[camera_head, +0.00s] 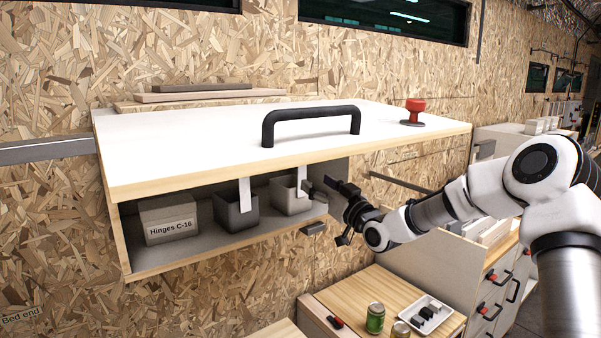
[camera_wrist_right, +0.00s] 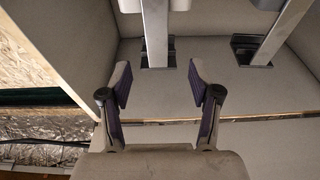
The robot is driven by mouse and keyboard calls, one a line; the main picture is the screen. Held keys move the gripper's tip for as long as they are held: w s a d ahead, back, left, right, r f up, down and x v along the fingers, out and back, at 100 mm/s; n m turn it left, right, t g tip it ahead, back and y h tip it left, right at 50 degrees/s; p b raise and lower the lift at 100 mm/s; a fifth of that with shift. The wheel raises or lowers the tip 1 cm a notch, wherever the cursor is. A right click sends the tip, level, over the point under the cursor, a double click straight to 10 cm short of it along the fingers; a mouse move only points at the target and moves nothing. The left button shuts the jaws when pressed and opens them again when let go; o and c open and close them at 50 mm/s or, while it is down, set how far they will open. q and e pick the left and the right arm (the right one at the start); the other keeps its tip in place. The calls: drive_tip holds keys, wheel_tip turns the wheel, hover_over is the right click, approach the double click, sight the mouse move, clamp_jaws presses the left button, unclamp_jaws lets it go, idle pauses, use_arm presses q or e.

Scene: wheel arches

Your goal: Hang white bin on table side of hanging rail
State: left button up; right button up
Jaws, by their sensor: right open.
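The light bin (camera_head: 288,197), pale grey to white, sits in the open compartment under the white top, at its right end. A white strip (camera_head: 301,180) stands upright at it. A darker grey bin (camera_head: 236,213) with a similar strip is to its left. My right gripper (camera_head: 326,188) is open at the right of the light bin; I cannot tell whether it touches it. In the right wrist view, nothing is clearly between the spread fingers (camera_wrist_right: 158,88), and two pale strips (camera_wrist_right: 155,35) run beyond them. I cannot identify the hanging rail with certainty. My left gripper is not in view.
A grey box labelled Hinges C-16 (camera_head: 168,220) fills the compartment's left end. The white top (camera_head: 200,140) carries a black handle (camera_head: 310,112) and a red knob (camera_head: 413,110). Below right, a wooden table (camera_head: 350,290) bears cans and a white tray (camera_head: 445,311).

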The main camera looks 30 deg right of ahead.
sight(302, 171)
drive_tip(key=x, duration=0.4)
drive_tip(key=p+x, duration=0.1)
drive_tip(key=x, duration=0.3)
drive_tip(key=shift+w+d+f, duration=0.1)
drive_tip(key=shift+w+d, duration=0.1)
drive_tip(key=shift+w, duration=0.05)
clamp_jaws()
drive_tip(key=shift+r+p, duration=0.65)
drive_tip(key=shift+r, duration=0.7)
drive_tip(key=shift+s, duration=0.1)
